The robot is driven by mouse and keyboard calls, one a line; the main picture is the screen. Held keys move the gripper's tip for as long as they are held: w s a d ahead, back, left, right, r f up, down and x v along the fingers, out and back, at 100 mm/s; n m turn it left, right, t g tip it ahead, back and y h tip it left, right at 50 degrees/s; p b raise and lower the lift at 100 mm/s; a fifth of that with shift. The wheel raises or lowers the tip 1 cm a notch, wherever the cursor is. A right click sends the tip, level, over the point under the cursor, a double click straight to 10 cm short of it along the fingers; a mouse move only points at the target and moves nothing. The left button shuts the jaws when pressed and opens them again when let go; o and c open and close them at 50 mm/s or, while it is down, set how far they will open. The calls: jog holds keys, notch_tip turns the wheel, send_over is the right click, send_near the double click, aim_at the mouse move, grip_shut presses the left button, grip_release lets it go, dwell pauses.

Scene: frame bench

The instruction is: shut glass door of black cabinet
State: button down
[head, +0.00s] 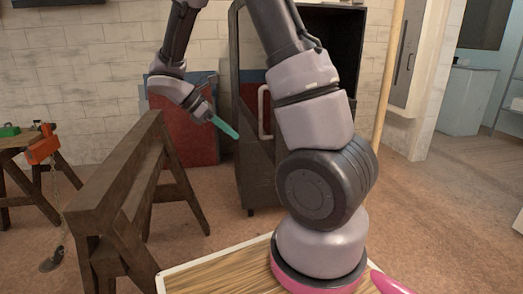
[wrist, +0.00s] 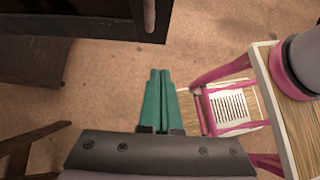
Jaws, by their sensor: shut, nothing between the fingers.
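The black cabinet (head: 345,30) stands against the back wall in the head view, mostly hidden behind my arm. Its glass door (head: 235,75) stands open, swung out to the left, with a dark frame and a pale upright handle (head: 264,112). My gripper (head: 232,132) has teal fingers, shut and empty, and appears just left of the door in the head view. In the wrist view, the shut fingers (wrist: 160,75) point over bare floor. A dark framed edge (wrist: 75,22) and the pale handle (wrist: 149,15) lie beyond the fingertips, apart from them.
A brown wooden trestle (head: 120,190) stands left of the cabinet, close to my arm's side. Floor between trestle and cabinet is clear.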

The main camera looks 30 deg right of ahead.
aim_at(274, 156)
jog(key=x, duration=0.3)
jog(key=d+r+x, duration=0.1)
jog(key=x, duration=0.7)
jog(key=shift+s+d, duration=0.3)
jog(key=shift+d, duration=0.05)
jog(key=shift+s+d, duration=0.1)
jog(key=shift+d, duration=0.5)
